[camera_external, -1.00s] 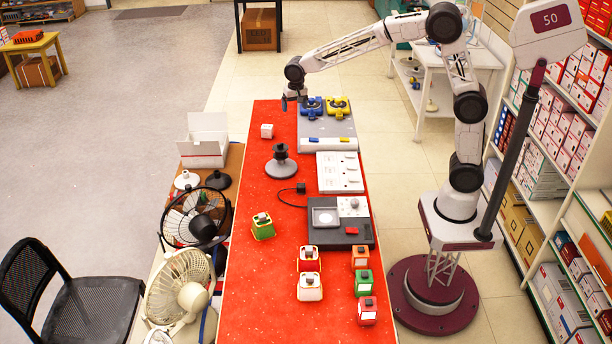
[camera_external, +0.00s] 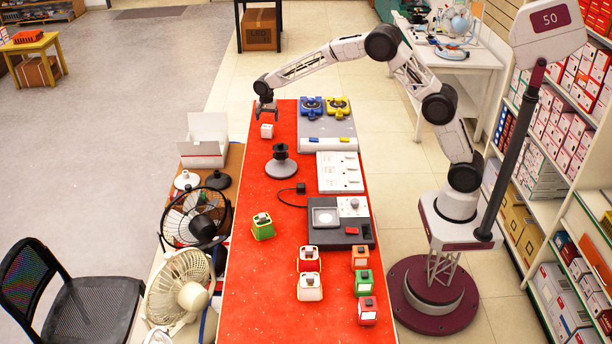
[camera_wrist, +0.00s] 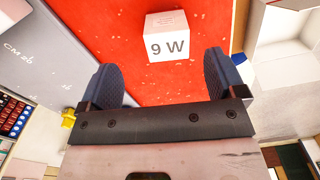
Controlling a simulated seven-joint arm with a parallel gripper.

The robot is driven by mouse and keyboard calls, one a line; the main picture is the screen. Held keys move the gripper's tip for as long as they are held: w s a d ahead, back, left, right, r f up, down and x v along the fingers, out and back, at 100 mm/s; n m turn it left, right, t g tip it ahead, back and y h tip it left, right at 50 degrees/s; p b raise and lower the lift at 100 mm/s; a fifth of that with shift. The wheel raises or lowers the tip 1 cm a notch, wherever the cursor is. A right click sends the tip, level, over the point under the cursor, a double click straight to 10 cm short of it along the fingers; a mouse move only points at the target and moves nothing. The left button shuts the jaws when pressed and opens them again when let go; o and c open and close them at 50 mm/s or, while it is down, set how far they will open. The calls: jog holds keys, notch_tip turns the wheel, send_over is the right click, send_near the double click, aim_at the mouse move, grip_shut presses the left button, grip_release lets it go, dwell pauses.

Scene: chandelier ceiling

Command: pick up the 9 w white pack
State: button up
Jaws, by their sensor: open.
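The white pack (camera_external: 267,131) is a small box on the red table near its far end. In the wrist view the pack (camera_wrist: 167,36) shows "9 W" on its side and sits beyond the fingertips, roughly between them. My gripper (camera_external: 266,116) is above the pack in the external view, pointing down. The wrist view shows my gripper (camera_wrist: 160,78) with its two dark fingers spread apart and nothing between them. The pack is apart from the fingers.
A grey panel (camera_external: 326,128) with blue and yellow devices lies right of the pack. A grey stand (camera_external: 281,166) is nearer the camera. An open white box (camera_external: 204,142) stands left of the table. Bare red tabletop (camera_external: 250,185) surrounds the pack.

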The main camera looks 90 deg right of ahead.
aim_at(267, 126)
jog(key=shift+w+d+f+m, duration=0.3)
jog(key=shift+w+d+f, duration=0.05)
jog(key=shift+d+f, duration=0.4)
jog(key=shift+f, duration=1.3)
jog(key=shift+f, duration=0.1)
jog(key=shift+s+f, duration=0.1)
jog(key=shift+f, duration=2.4)
jog(key=c, duration=1)
jog(key=shift+r, duration=0.1)
